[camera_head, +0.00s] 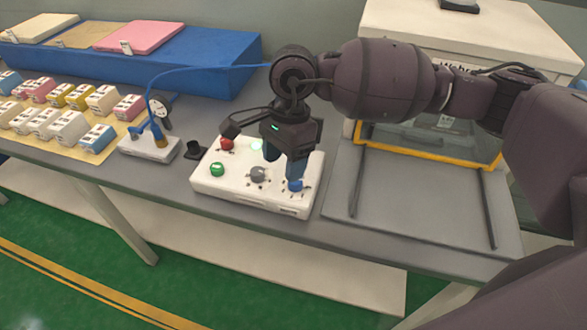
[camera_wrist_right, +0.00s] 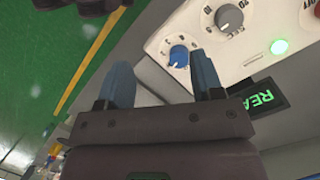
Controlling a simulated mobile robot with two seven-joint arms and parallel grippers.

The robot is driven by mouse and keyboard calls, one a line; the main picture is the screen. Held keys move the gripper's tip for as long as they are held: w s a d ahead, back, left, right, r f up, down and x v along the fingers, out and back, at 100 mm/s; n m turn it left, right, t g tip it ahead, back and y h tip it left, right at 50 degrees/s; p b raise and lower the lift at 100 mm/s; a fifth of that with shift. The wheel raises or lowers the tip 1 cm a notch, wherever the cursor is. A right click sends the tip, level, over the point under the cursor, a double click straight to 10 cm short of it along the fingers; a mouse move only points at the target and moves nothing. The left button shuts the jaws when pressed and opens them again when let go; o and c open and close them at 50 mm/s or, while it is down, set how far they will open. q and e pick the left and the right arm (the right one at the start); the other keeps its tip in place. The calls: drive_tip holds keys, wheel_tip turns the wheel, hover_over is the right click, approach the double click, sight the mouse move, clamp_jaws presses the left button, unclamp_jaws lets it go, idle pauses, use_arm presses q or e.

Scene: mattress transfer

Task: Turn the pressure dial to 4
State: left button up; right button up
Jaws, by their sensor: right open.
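A white control box (camera_head: 240,194) stands on the grey table, with a red button (camera_head: 227,143), a green button (camera_head: 217,169), a grey dial (camera_head: 258,174) and a blue dial (camera_head: 295,185). My right gripper (camera_head: 284,168) is above the box's right part, fingers pointing down near the blue dial. In the right wrist view, the open gripper (camera_wrist_right: 160,85) has its blue fingers apart. The blue dial (camera_wrist_right: 179,56) lies just beyond the fingertips and looks ungripped. The grey dial (camera_wrist_right: 229,18) is farther off. I cannot read which number either dial points to. My left gripper is out of view.
A white gauge unit (camera_head: 148,147) with a blue hose stands left of the box, with a small black block (camera_head: 194,150) between them. A yellow-framed machine (camera_head: 430,141) is at right. Several small coloured blocks and a blue bench (camera_head: 200,60) fill the left.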

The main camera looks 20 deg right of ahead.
sight(295, 183)
drive_tip(key=w+d+r+t+h, duration=0.1)
drive_tip(key=w+d+h, duration=0.1)
drive_tip(key=w+d, duration=0.1)
drive_tip(key=f, duration=1)
drive_tip(key=shift+s+d+f+b, duration=0.1)
drive_tip(key=shift+s+f+b, duration=0.1)
drive_tip(key=shift+b, duration=0.1)
drive_tip(key=c, duration=0.9)
